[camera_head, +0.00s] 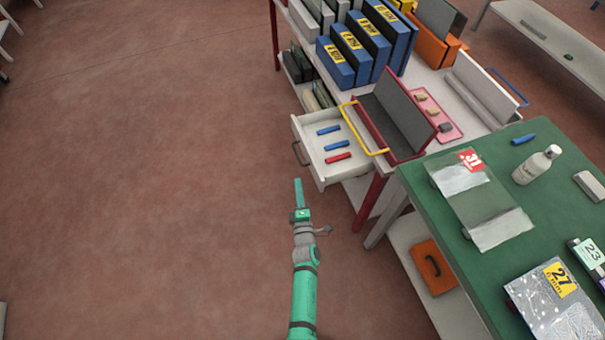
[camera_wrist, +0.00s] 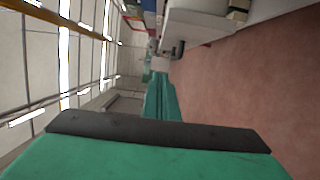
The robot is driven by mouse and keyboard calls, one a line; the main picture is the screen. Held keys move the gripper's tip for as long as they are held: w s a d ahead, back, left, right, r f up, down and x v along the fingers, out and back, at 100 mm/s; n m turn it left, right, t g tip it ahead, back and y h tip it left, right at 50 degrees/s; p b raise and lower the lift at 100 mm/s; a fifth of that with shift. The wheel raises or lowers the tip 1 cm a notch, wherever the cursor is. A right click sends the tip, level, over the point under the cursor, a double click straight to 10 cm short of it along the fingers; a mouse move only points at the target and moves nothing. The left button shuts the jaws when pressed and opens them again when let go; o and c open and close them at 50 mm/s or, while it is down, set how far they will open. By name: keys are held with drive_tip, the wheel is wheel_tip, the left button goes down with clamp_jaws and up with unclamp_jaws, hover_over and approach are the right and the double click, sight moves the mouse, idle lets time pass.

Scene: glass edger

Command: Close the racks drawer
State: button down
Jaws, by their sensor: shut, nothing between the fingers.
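The racks drawer (camera_head: 333,167) is a white open-topped drawer, pulled out to the left from under the bench top in the head view. Two blue sticks (camera_head: 328,130) and a red stick (camera_head: 338,158) lie in it. Its dark bar handle (camera_head: 300,153) is on its left front face. My gripper (camera_head: 298,183) is teal, shut and empty, just below the handle and apart from it in the picture. In the wrist view, my teal fingers (camera_wrist: 162,95) point towards a white box shape with a dark handle-like part, probably the drawer front (camera_wrist: 195,25).
A bench with blue binders (camera_head: 358,45) and a yellow bar (camera_head: 358,125) stands above the drawer. A green table (camera_head: 415,180) with a bottle (camera_head: 536,165) and panels is at the right. The reddish floor at the left is clear.

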sight(301, 163)
drive_tip(key=w, duration=0.3)
drive_tip(key=w+d, duration=0.1)
drive_tip(key=w, duration=0.6)
drive_tip(key=shift+d, duration=0.15)
drive_tip(key=shift+w+d, duration=0.3)
drive_tip(key=shift+d, duration=0.6)
